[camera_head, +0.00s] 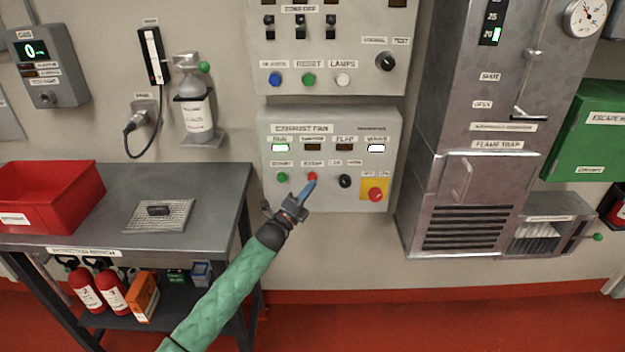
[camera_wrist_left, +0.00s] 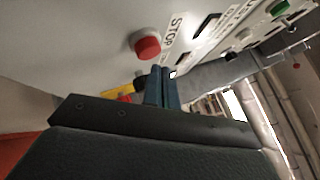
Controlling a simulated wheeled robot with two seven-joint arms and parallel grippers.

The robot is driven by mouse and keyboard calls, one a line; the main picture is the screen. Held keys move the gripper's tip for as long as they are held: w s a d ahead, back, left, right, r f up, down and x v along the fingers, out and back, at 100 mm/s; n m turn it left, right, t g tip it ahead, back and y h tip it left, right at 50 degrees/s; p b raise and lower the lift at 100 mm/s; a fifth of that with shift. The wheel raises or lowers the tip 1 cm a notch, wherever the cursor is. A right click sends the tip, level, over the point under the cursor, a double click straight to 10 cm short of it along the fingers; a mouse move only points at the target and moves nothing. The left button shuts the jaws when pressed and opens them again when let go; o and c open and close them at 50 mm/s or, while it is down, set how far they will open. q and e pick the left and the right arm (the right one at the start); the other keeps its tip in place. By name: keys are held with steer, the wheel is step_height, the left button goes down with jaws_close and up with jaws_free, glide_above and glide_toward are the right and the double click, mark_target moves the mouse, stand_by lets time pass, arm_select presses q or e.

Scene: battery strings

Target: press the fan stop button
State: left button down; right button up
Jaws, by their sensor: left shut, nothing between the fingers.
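The exhaust fan panel (camera_head: 285,197) is a grey box on the wall. Its red stop button (camera_head: 312,176) sits in the lower row, right of the green start button (camera_head: 282,178). The stop button also shows in the left wrist view (camera_wrist_left: 146,45), beside a label reading STOP. My left gripper (camera_head: 312,184) is shut and empty, its blue fingertips just below the button in the head view. In the left wrist view the fingertips (camera_wrist_left: 161,72) appear close to the button but apart from it. The lamp above start (camera_head: 280,148) glows green. My right gripper is out of view.
A black knob (camera_head: 345,181) and a red emergency button on a yellow plate (camera_head: 375,194) lie to the right on the panel. Another switch panel (camera_head: 290,55) hangs above. A grey bench (camera_head: 95,200) with a red bin (camera_head: 50,190) stands left, a metal cabinet (camera_head: 480,165) right.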

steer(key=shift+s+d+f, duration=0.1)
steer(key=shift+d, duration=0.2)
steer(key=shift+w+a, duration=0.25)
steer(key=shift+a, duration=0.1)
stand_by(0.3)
arm_select(q)
steer(key=shift+w, duration=0.1)
steer(key=shift+w+b, duration=0.3)
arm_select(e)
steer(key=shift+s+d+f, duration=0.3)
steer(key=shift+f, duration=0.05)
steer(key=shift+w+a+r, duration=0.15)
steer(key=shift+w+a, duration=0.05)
